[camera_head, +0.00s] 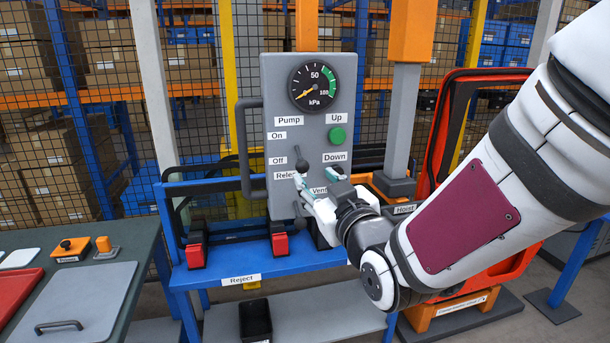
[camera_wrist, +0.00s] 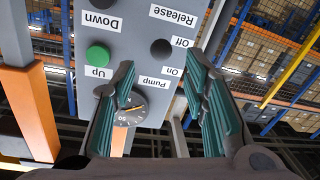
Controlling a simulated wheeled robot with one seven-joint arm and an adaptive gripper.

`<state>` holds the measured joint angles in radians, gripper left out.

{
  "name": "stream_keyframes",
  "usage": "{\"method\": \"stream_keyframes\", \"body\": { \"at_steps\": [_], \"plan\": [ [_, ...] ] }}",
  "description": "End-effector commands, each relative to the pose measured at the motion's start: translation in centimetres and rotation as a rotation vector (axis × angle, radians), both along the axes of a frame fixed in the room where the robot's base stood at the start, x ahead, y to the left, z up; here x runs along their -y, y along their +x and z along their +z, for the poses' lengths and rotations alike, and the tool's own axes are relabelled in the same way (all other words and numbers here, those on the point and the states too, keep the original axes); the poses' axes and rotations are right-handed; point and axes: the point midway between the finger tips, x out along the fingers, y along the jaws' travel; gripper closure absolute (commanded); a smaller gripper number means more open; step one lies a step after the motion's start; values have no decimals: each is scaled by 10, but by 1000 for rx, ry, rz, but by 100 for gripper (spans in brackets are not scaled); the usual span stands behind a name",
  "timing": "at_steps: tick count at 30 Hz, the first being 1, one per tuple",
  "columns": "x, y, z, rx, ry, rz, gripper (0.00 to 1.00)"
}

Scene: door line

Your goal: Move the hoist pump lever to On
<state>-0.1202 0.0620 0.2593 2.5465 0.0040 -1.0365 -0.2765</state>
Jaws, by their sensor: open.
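The grey hoist panel (camera_head: 282,125) carries a Pump column labelled On, Off and Release. The pump lever (camera_head: 302,165) has a dark round knob, which is level with the Off label (camera_head: 278,160). The On label (camera_head: 278,135) is higher up. My gripper (camera_head: 316,177) is in front of the panel's lower part, around the height of Off and Release, with its fingers apart. In the wrist view the panel is upside down. The lever knob (camera_wrist: 160,48) shows beside Off, between and beyond the fingertips of my open gripper (camera_wrist: 160,62). I cannot tell any contact. The lever's lower part is hidden.
A green Up button (camera_head: 337,135) is right of the lever; the Down button below it is partly hidden by my gripper. A pressure gauge (camera_head: 312,86) sits above. A blue table (camera_head: 240,268) with red-and-black blocks stands below. An orange post (camera_head: 411,30) is at right.

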Motion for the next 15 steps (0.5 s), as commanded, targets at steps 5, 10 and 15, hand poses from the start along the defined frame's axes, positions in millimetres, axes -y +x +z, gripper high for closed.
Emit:
{"method": "stream_keyframes", "body": {
  "at_steps": [5, 10, 15],
  "plan": [
    [-2, 4, -4, 2, 1, 1, 59],
    [-13, 29, -4, -1, 2, 2, 59],
    [-23, 53, -2, -3, 2, 0, 59]
  ]
}}
